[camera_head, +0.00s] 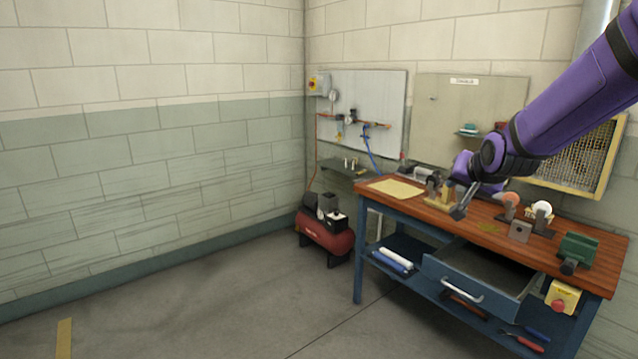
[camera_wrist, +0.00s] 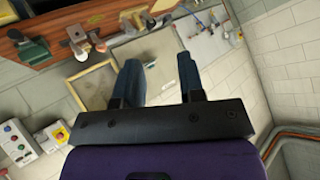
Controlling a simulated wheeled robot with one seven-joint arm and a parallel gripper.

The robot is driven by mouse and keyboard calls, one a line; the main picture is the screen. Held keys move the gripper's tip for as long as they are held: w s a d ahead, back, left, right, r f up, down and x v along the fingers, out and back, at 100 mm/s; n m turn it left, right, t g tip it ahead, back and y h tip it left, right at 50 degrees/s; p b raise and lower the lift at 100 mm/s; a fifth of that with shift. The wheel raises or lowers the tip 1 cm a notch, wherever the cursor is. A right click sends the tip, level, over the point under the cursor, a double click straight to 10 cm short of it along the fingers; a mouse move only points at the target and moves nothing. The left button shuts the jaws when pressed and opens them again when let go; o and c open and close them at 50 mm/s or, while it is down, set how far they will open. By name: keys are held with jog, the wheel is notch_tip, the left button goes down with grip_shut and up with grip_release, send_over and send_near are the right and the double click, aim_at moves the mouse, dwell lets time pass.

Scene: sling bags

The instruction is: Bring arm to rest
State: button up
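My purple arm (camera_head: 575,100) reaches in from the upper right of the head view and extends over the wooden workbench (camera_head: 600,262). My gripper (camera_head: 455,200) is at the far end of the arm, over or in front of the bench top; its exact height above the bench is unclear. In the wrist view my gripper (camera_wrist: 158,62) shows two dark fingers spread well apart, with nothing between them. It is open and empty. The wrist view looks upside down, with the bench along its top edge.
The bench holds a green vise (camera_head: 578,250), a grey block (camera_head: 521,231), a white ball (camera_head: 542,208) and a tan sheet (camera_head: 397,188). Its drawer (camera_head: 470,278) stands open. A red compressor (camera_head: 325,238) stands on the floor to the left. The floor further left is clear.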

jog(key=s+r+n+g, duration=0.2)
jog(key=s, duration=1.5)
jog(key=s+a+r+n+g, duration=0.1)
jog(key=s+r+n+g, duration=0.1)
jog(key=s, duration=1.6)
jog(key=shift+r+n+g, duration=0.3)
jog(key=shift+n+g, duration=0.3)
jog(key=shift+g, duration=0.1)
